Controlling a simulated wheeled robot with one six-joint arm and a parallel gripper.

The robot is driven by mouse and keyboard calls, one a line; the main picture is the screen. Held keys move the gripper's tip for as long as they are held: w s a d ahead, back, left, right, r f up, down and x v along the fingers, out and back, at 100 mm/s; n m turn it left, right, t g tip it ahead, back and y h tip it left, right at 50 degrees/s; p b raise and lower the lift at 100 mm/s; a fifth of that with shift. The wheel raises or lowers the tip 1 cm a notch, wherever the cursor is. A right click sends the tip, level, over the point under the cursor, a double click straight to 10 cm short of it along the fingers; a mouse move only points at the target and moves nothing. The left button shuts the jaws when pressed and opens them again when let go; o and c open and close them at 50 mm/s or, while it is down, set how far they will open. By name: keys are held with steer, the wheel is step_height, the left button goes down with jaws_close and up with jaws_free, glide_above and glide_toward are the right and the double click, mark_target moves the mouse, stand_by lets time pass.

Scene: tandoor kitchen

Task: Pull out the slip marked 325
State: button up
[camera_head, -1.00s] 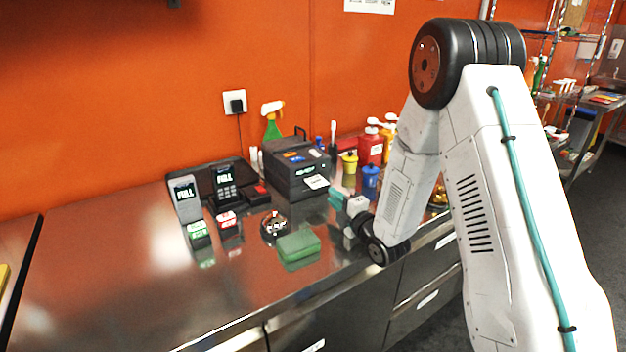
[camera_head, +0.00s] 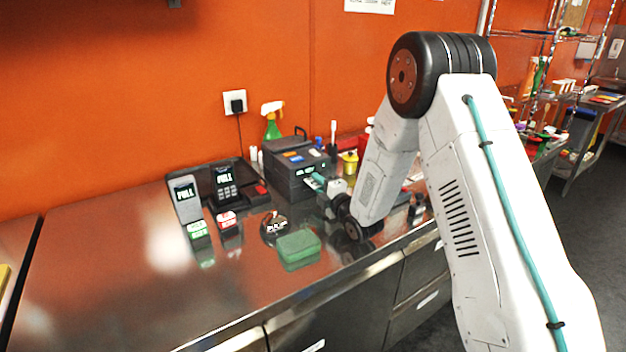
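The black printer (camera_head: 290,165) stands on the steel counter against the orange wall. A white slip (camera_head: 311,183) shows at its front, mostly covered by my gripper; I cannot read its marking. My gripper (camera_head: 316,181) is at the printer's front, with its teal fingers at the slip. The fingers are too small in view to tell whether they are open or shut on the slip.
Two card terminals stand left of the printer, a grey one (camera_head: 186,198) and a black one (camera_head: 226,184). A green sponge-like block (camera_head: 298,246) and a round dark dish (camera_head: 272,228) lie in front. A yellow pot (camera_head: 350,163) stands to the right. The left counter (camera_head: 100,270) is clear.

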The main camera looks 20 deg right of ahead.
jaws_close()
steer(key=shift+s, duration=0.1)
steer(key=shift+v, duration=2.65)
steer(key=shift+d+r, duration=0.1)
steer(key=shift+s+d+r, duration=0.1)
steer(key=shift+s+r, duration=0.25)
steer(key=shift+r, duration=0.4)
steer(key=shift+s+d+r, duration=0.1)
steer(key=shift+s+r, duration=0.2)
steer(key=shift+r, duration=0.5)
steer(key=shift+s+d+r, duration=0.1)
steer(key=shift+s+r, duration=0.25)
steer(key=shift+r, duration=0.4)
